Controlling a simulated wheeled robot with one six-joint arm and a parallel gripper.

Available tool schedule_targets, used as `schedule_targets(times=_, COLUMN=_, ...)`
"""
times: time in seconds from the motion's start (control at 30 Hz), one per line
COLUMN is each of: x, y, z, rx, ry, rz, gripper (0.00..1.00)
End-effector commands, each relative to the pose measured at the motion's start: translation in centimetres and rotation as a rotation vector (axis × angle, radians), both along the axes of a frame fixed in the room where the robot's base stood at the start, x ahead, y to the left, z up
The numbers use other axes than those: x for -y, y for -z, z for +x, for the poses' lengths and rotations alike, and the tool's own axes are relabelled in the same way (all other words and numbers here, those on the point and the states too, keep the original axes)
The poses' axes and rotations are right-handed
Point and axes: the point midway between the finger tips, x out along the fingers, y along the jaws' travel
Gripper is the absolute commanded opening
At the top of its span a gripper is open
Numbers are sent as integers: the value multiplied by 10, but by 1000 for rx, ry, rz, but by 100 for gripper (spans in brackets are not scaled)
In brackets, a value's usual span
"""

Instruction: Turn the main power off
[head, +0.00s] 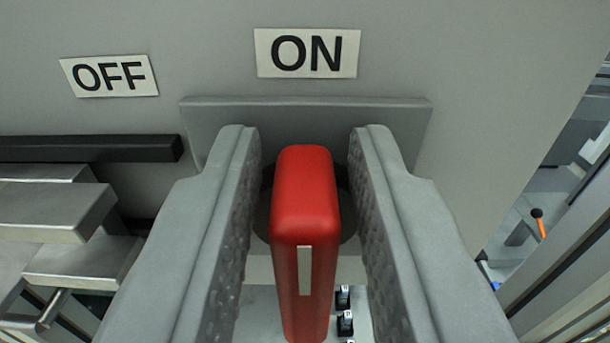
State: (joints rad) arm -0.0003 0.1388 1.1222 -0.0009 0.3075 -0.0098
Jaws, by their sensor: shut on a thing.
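The red switch handle (306,215) is in the middle of the head view, with a white stripe on its near face. It stands in line with the ON label (307,53) above it. The OFF label (109,76) is up and to the left on the same grey panel. My gripper (306,148) has one textured finger on each side of the handle and is shut on it. Narrow gaps seem to show beside the handle, and the exact contact points are hard to see. A dark round base shows partly behind the handle.
The grey panel (480,100) fills the back. A black bar (90,149) and metal brackets (60,212) lie to the left. Small dark parts (344,310) show below the handle. At the right are metal frames and an orange-handled item (540,222).

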Motion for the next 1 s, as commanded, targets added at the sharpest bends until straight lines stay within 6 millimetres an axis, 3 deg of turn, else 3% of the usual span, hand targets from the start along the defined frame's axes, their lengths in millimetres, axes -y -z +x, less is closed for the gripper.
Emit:
schedule_targets(times=0.37, x=-5, y=4, z=1, rx=-7, ry=-1, rz=-181, gripper=2)
schedule_targets(times=1.0, x=-18, y=13, z=2, rx=-10, ry=-2, rz=-782, gripper=2)
